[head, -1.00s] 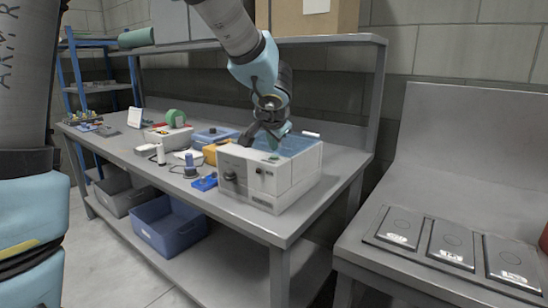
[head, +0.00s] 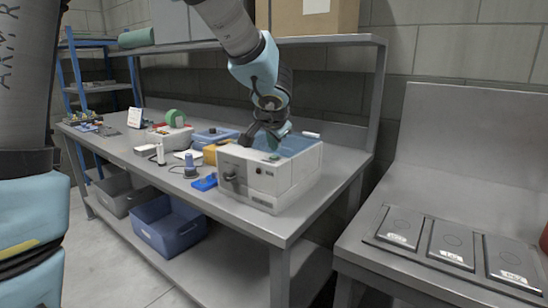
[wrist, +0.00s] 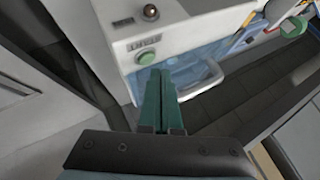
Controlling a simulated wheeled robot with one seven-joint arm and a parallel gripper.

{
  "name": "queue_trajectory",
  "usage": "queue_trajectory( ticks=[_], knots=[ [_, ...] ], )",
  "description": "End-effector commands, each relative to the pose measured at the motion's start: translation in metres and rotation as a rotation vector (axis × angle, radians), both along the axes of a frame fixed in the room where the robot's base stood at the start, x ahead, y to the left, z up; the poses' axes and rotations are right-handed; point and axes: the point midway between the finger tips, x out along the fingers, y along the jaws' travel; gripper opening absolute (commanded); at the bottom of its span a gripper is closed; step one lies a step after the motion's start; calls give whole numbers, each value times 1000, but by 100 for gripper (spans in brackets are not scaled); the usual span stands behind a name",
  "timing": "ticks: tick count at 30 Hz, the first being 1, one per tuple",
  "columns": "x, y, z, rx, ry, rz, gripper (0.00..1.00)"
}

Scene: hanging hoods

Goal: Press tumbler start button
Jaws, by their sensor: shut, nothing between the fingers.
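The tumbler, a white box (head: 285,180) with a blue see-through cover, stands on the bench near its right end. In the wrist view its white panel (wrist: 118,38) carries a round green button (wrist: 146,58) beside a small label, with a brownish dome (wrist: 151,11) farther up. My gripper (wrist: 159,72) has its green fingers together with nothing between them. The fingertips appear just below and right of the green button, and the button's face is uncovered. I cannot tell the height gap. In the head view my gripper (head: 265,138) is over the box's top.
The bench (head: 215,212) holds a blue block (head: 204,183), an orange item (head: 211,153) and several small tools left of the tumbler. A shelf board (head: 335,41) with a cardboard box runs above. A side counter with dark panels (head: 452,243) stands right.

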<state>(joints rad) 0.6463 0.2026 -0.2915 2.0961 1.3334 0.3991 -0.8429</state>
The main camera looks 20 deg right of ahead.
Motion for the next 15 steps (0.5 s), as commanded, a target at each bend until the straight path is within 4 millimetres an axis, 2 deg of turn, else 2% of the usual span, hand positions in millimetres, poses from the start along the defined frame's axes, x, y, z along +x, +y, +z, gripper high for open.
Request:
queue_trajectory(
  ticks=[15],
  knots=[
    [0, 0, -5, -1, 1, 1, 0]
  ],
)
